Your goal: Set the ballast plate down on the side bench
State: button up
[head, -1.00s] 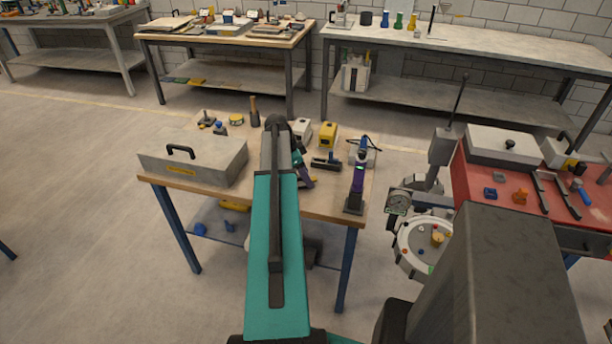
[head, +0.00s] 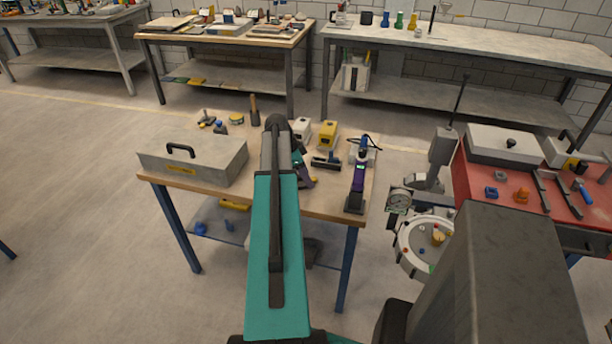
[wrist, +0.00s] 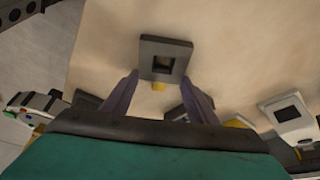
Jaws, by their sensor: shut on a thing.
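The ballast plate (wrist: 180,48) shows in the wrist view as a dark grey square block with a square hole. My gripper (wrist: 161,77) has its two purple fingers against the plate's sides and is shut on it. The pale wooden top of the side bench (wrist: 105,45) lies beneath the plate; I cannot tell whether they touch. In the head view the side bench (head: 334,204) has blue legs and stands in front of me. My arm covers most of the gripper there, and the plate cannot be made out.
A grey lidded case (head: 195,160) fills the bench's left side. A yellow device (head: 328,134), a black tool (head: 326,162) and a purple instrument (head: 357,187) stand to the right of my arm. A round sand pan (head: 420,248) and a red-topped bench (head: 520,195) are farther right.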

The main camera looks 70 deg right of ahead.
jog(key=shift+f, duration=0.15)
dwell(0.3)
jog(key=o, duration=1.6)
jog(key=shift+o, duration=0.2)
jog(key=shift+r+p, duration=1.4)
jog(key=shift+r, duration=2.6)
